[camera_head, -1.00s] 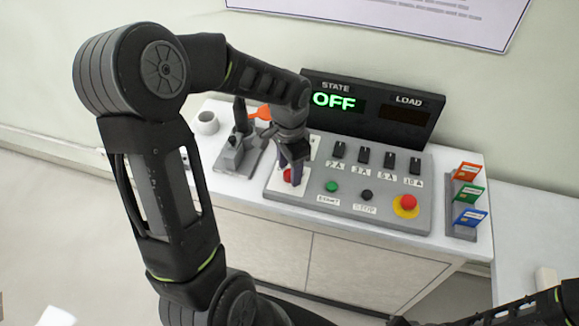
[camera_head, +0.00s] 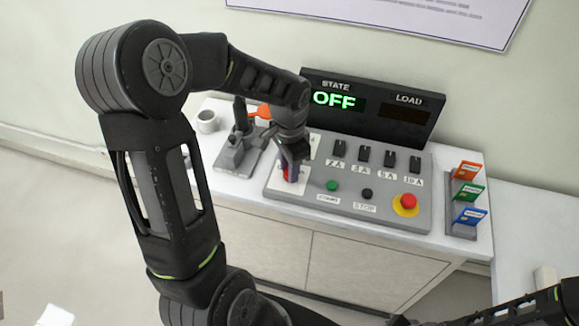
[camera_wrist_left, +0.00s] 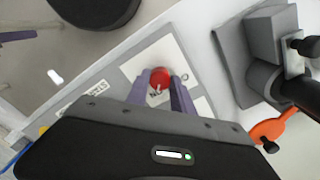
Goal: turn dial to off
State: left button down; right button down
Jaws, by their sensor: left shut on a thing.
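The red dial (camera_wrist_left: 159,81) sits on a white plate at the left end of the grey control panel (camera_head: 385,212). My left gripper (camera_wrist_left: 160,88) is around the dial, with its two purple fingers closed on either side of it. In the head view the gripper (camera_head: 291,172) points down at the dial and hides most of it. The state display (camera_head: 334,100) reads OFF in green. The load display (camera_head: 404,116) is dark. Part of my right arm shows at the lower right; its gripper is out of view.
Several black switches (camera_head: 363,156), a green button (camera_head: 332,186), a black button (camera_head: 367,194) and a red stop button (camera_head: 408,201) are on the panel. A grey lever device (camera_head: 236,150) and white cup (camera_head: 207,122) stand left. A card rack (camera_head: 463,232) stands right.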

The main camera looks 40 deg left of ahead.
pick_arm(q)
jog(key=shift+n+b, duration=0.3)
jog(key=n+b, duration=0.2)
jog(key=n, duration=0.1)
jog(key=shift+f, duration=0.1)
jog(key=n+b, duration=0.2)
jog(key=n, duration=0.2)
jog(key=shift+n, duration=0.4)
jog(key=n+b, duration=0.1)
jog(key=n, duration=0.3)
jog(key=shift+n, duration=0.3)
jog(key=n+b, duration=0.1)
jog(key=n, duration=0.3)
jog(key=shift+n, duration=0.4)
jog(key=c, duration=1.1)
grip_release()
